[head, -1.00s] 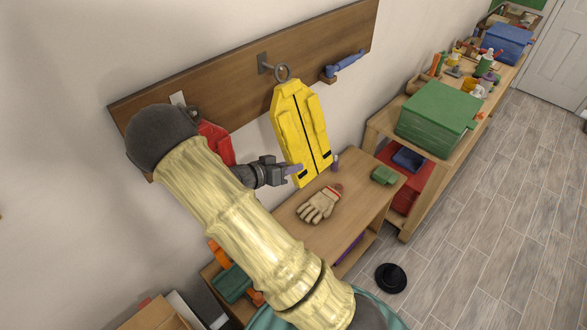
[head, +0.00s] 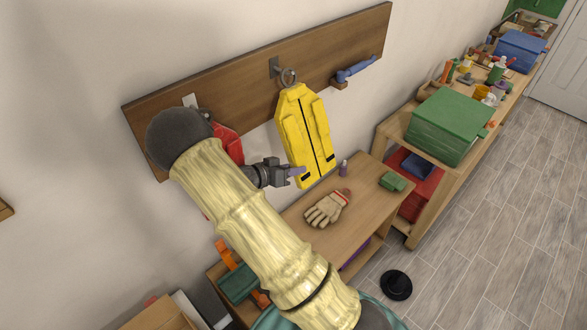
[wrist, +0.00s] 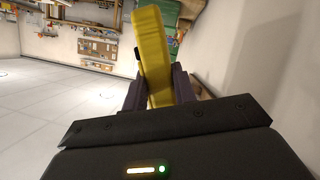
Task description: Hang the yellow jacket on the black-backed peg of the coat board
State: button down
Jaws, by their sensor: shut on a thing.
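The yellow jacket (head: 304,140) hangs upright in front of the coat board (head: 235,92), with a grey ring (head: 288,77) at its top. My gripper (head: 297,172) is shut on the jacket's lower left side. In the wrist view the jacket (wrist: 158,60) rises between my two fingers (wrist: 160,90). A peg with a dark grey backplate (head: 274,67) is at the board's middle, just behind the ring. Whether the ring is around the peg or only in front of it, I cannot tell.
A red item (head: 228,140) hangs at the board's left, partly behind my arm. A blue item (head: 354,69) is at the right peg. Below, a wooden bench (head: 300,235) bears a glove (head: 327,208), a purple bottle (head: 343,168) and a green item (head: 392,181).

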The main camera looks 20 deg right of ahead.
jog(key=c, duration=1)
grip_release()
jog(key=shift+c, duration=0.2)
jog(key=shift+f, duration=0.1)
jog(key=shift+a, duration=0.1)
jog(key=b+v, duration=0.3)
jog(key=v, duration=0.4)
jog(key=shift+a, duration=0.2)
jog(key=shift+s+d, duration=0.1)
jog(key=shift+s, duration=0.05)
